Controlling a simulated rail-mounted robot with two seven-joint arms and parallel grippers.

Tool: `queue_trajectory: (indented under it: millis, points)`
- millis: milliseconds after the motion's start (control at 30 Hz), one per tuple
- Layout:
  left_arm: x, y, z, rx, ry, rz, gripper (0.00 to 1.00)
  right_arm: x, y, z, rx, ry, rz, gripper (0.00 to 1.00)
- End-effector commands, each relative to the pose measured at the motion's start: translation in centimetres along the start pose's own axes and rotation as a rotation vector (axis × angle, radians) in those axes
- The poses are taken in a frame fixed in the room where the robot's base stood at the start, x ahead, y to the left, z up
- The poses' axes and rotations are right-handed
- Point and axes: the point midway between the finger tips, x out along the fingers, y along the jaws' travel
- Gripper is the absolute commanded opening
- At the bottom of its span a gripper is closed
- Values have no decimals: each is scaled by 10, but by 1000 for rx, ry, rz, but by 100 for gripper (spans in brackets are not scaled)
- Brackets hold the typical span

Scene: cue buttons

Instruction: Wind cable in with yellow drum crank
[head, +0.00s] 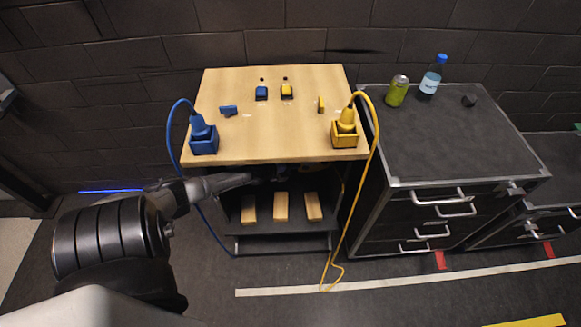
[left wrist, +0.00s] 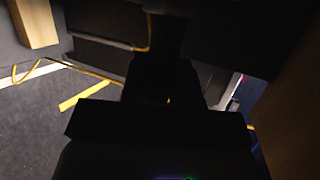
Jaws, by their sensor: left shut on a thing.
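The yellow cable (head: 374,150) rises from a yellow plug (head: 346,119) in a yellow box (head: 345,140) on the wooden table top (head: 270,130), arcs over its right edge and hangs to a loose loop on the floor. My left gripper (head: 284,174) reaches under the table top's front edge. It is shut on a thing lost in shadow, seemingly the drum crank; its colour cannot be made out. In the left wrist view the jaws (left wrist: 167,98) are dark too. The drum is hidden under the table top. My right gripper is not in view.
A blue plug (head: 200,130) with its own cable stands at the table's left. Small blue and yellow blocks lie on top. Wooden blocks (head: 281,206) sit on the lower shelf. A dark drawer cabinet (head: 440,140) with a can and bottle stands right. Front floor is mostly clear.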

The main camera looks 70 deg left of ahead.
Motion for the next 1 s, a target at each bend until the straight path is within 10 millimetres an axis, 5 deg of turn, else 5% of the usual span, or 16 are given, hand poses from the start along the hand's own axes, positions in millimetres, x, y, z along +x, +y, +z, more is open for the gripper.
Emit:
queue_trajectory:
  millis: [133,167,400,767,1000]
  points:
    - [3,-7,-3,-5,7,-16,0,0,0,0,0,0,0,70]
    - [3,-7,-3,-5,7,-16,28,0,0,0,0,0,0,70]
    - [2,-5,-2,-3,5,-11,51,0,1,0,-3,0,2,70]
    - [-5,-3,-1,-1,2,-5,52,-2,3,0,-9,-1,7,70]
    - [-41,-2,-1,-2,4,-2,52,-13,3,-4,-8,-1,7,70]
